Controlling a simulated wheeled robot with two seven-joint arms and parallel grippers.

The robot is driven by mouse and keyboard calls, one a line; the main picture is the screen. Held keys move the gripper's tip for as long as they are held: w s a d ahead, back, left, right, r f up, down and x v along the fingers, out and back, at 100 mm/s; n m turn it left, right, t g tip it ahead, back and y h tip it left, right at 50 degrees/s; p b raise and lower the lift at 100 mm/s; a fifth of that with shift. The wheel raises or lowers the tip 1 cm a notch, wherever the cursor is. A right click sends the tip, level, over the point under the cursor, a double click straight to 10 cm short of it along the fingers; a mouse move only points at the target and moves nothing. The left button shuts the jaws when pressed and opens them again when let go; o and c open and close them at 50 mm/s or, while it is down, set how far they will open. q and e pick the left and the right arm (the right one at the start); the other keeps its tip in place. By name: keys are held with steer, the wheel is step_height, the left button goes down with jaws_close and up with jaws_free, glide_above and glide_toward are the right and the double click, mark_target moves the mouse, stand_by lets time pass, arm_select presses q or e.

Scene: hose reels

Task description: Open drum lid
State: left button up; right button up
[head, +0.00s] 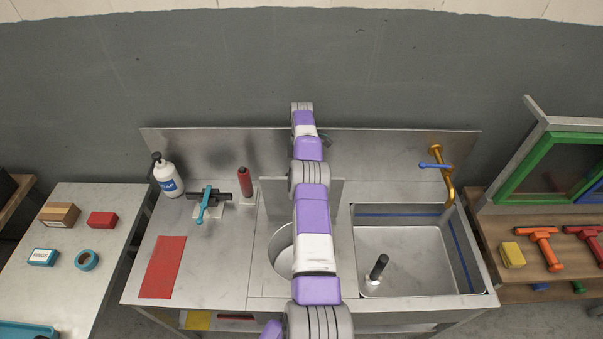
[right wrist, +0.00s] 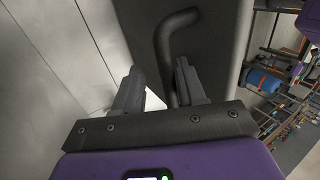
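The drum (head: 281,252) is a round metal opening in the middle of the steel counter, partly covered by my arm. A grey upright plate (head: 336,190), possibly the lid, stands behind the opening, mostly hidden by the arm. In the right wrist view, a dark bent handle (right wrist: 163,52) lies in front of a dark grey panel (right wrist: 218,60). My right gripper (right wrist: 158,75) is open, its fingers apart on either side of the handle's lower part. I cannot tell if they touch it. My left gripper is not seen.
A sink (head: 410,255) with a brass tap (head: 447,180) is to the right. A white bottle (head: 168,178), a squeegee-like blue tool (head: 203,206), a red cylinder (head: 245,182) and a red mat (head: 163,266) are on the left counter. A steel backsplash stands behind.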

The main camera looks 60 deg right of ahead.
steer(key=shift+a+r, duration=0.3)
steer(key=shift+r, duration=0.1)
steer(key=shift+w+d+r, duration=0.1)
steer(key=shift+d+r, duration=0.1)
steer(key=shift+r, duration=0.25)
steer(key=r, duration=0.5)
steer(key=r+p, duration=0.1)
steer(key=r, duration=0.1)
steer(key=shift+a+r, duration=0.15)
steer(key=shift+a, duration=0.1)
steer(key=shift+r+p, duration=0.35)
steer(key=shift+r, duration=0.5)
